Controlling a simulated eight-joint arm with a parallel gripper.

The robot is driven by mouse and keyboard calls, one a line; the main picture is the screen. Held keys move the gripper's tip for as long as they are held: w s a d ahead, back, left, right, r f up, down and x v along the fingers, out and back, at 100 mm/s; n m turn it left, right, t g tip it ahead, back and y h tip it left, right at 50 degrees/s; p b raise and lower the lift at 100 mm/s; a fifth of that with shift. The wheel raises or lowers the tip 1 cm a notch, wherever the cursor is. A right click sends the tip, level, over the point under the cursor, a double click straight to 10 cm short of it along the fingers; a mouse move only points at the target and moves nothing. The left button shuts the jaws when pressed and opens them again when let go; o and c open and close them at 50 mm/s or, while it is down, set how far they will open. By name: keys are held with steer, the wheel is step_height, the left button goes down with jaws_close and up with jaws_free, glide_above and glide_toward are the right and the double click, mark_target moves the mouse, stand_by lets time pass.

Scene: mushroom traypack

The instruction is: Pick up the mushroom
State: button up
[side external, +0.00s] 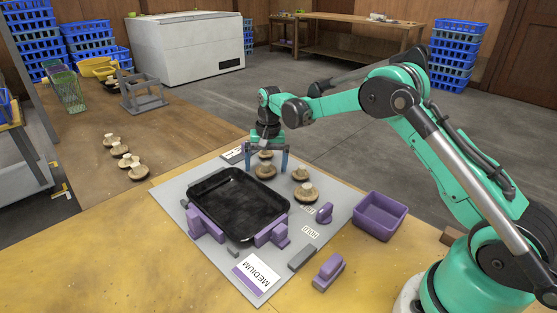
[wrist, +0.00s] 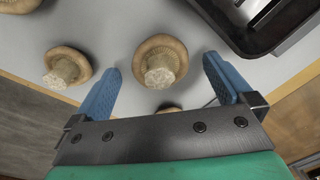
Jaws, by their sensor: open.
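My gripper (side external: 267,167) is open, its two blue fingers pointing down over the grey mat. A brown mushroom (wrist: 160,62), stem up, lies between and slightly ahead of the fingertips in the wrist view, with gaps on both sides. In the side view a mushroom (side external: 265,171) shows between the fingers; another (side external: 265,154) is just behind it. Two more mushrooms, (side external: 301,173) and (side external: 306,192), lie to the right. In the wrist view one mushroom (wrist: 66,67) is at left, one (wrist: 18,4) is cut off at top left, and one (wrist: 168,107) is mostly hidden by my gripper.
A black tray (side external: 204,219) lies left of the gripper between purple holders (side external: 206,225); its edge (wrist: 240,45) shows at the wrist view's upper right. A purple bin (side external: 380,216) stands right. Several mushrooms (side external: 120,150) lie on the brown table. A MEDIUM card (side external: 258,274) lies at front.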

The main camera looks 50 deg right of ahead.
steer(key=shift+f, duration=0.25)
steer(key=c, duration=0.9)
steer(key=shift+o, duration=0.2)
